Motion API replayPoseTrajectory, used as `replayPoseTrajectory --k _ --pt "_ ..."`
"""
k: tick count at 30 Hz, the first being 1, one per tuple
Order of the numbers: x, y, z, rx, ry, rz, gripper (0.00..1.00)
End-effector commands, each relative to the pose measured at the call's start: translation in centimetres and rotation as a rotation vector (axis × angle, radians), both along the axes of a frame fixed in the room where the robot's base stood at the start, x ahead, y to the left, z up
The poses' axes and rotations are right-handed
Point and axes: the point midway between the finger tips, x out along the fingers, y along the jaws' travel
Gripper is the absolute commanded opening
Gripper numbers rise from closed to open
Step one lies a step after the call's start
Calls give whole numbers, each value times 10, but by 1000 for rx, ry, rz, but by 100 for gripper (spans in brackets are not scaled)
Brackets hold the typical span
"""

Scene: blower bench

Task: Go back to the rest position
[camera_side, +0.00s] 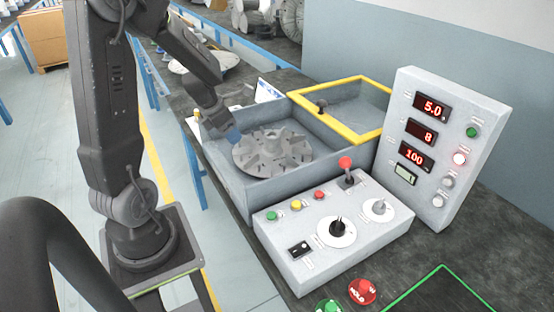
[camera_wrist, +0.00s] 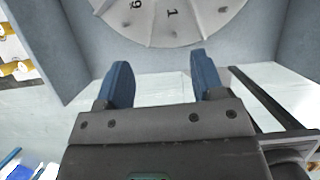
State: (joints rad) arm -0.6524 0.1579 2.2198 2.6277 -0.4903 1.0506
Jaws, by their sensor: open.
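My gripper (camera_side: 232,137) is over the left rim of the grey open box (camera_side: 222,172), near the left edge of the grey bladed disc (camera_side: 270,152) inside it. In the wrist view my gripper (camera_wrist: 157,80) shows two blue fingers spread apart with nothing between them. The bladed disc also shows in the wrist view (camera_wrist: 165,20), beyond the fingertips, with the marks 9 and 1 on it. From the side view I cannot tell whether a finger touches the disc.
A display panel (camera_side: 440,150) stands at right, reading 5.0, 8 and 100. Green and red buttons (camera_side: 362,291) sit at the bench front.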

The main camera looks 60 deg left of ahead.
Motion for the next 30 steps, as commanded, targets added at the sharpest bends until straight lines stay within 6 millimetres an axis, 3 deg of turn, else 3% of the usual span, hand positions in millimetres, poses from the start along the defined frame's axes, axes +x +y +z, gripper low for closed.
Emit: replayPoseTrajectory --k 5,9,14,18,23,30 --pt "28 -17 28 -40 -193 221 62" --pt "52 -38 67 -149 -431 538 62" --pt "58 -60 107 -343 -656 923 62" --pt "49 -80 131 -557 -783 1266 62" --pt "26 -111 144 -828 -821 1665 62" --pt "-22 -178 144 -1203 -600 2269 62"
